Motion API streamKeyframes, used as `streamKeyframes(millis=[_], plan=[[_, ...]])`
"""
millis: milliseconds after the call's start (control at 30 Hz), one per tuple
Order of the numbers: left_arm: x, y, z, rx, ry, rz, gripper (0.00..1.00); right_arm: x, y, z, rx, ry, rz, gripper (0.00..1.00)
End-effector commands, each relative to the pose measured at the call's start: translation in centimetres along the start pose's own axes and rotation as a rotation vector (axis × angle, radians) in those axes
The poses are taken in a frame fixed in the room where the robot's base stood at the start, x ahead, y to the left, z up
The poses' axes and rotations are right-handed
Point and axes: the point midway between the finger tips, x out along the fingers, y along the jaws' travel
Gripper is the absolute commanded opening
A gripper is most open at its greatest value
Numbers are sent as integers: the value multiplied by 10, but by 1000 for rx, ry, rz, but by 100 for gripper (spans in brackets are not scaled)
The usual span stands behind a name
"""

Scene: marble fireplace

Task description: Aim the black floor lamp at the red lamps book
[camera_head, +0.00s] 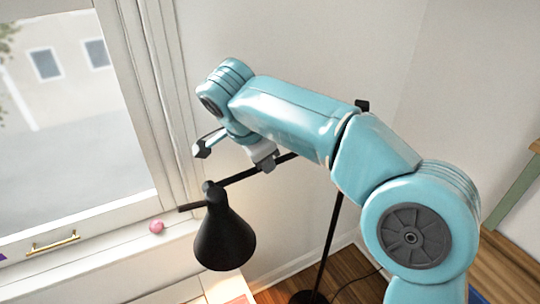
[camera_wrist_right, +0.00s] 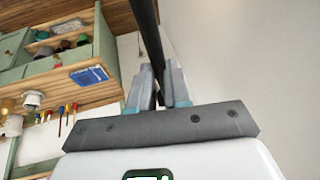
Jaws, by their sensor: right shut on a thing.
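The black floor lamp shows in the head view, with its cone shade (camera_head: 224,240) hanging open end down beside the window sill. Its slanting arm runs up right from the shade, and its thin upright pole goes down to the wooden floor. My right gripper (camera_head: 266,161) is shut on the lamp's arm, above and right of the shade. In the right wrist view, the fingers (camera_wrist_right: 160,88) close around the black rod (camera_wrist_right: 148,38). A reddish sliver at the bottom edge of the head view, below the shade, may be the red book; its cover is not readable. My left gripper is not in view.
A window with a brass handle (camera_head: 53,243) is at left. A small pink round object (camera_head: 156,227) sits on its sill. The white wall stands close behind the lamp. The right wrist view shows a green and wood shelf (camera_wrist_right: 62,60) with pots and hanging tools.

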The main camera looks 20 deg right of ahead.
Motion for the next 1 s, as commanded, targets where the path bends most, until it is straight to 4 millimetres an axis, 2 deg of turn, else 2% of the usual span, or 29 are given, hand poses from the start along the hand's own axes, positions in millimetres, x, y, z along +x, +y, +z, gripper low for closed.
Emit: streamKeyframes(millis=[133,633,667,700,733,1000], plan=[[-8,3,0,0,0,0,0,0,-9,-1,27,9,11,0],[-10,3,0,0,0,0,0,2,-15,0,46,14,11,0],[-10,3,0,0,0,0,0,2,-16,0,46,15,10,23],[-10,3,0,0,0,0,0,2,-16,0,45,14,11,36],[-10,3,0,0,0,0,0,2,-16,0,45,14,12,42],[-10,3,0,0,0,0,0,2,-16,2,42,12,15,42]])
